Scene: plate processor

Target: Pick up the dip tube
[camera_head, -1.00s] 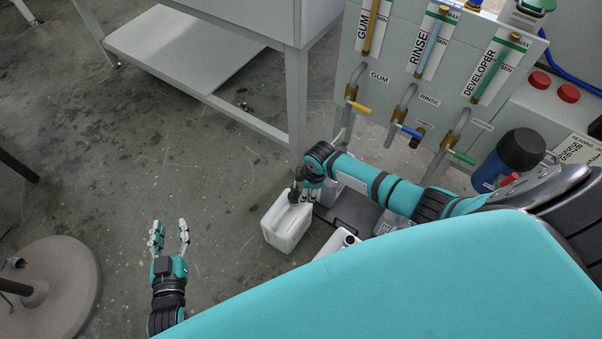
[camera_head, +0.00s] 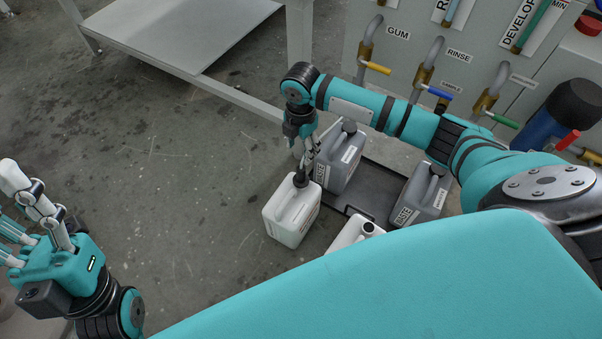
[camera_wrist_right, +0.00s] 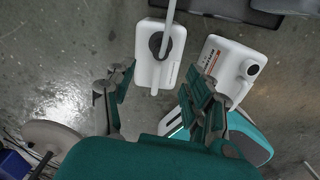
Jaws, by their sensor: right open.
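The thin pale dip tube (camera_wrist_right: 169,14) rises from the black cap of a white canister (camera_head: 292,218) and leaves the top edge of the right wrist view. In the head view it is a thin line largely lost behind my right gripper (camera_head: 307,152). My right gripper points down just above that cap. In the right wrist view its fingers (camera_wrist_right: 160,98) are spread wide with nothing between them, and the capped canister lies ahead, beyond the gap. My left gripper (camera_head: 22,222) is open and empty at the left edge, its fingertips partly cut off.
A second white canister (camera_head: 354,234) stands to the right, with an open round mouth (camera_wrist_right: 252,69). Grey canisters (camera_head: 343,160) (camera_head: 418,196) stand on a dark tray (camera_head: 374,184). Valves line the machine (camera_head: 398,70) behind. A table (camera_head: 178,30) stands at the back left; floor between is clear.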

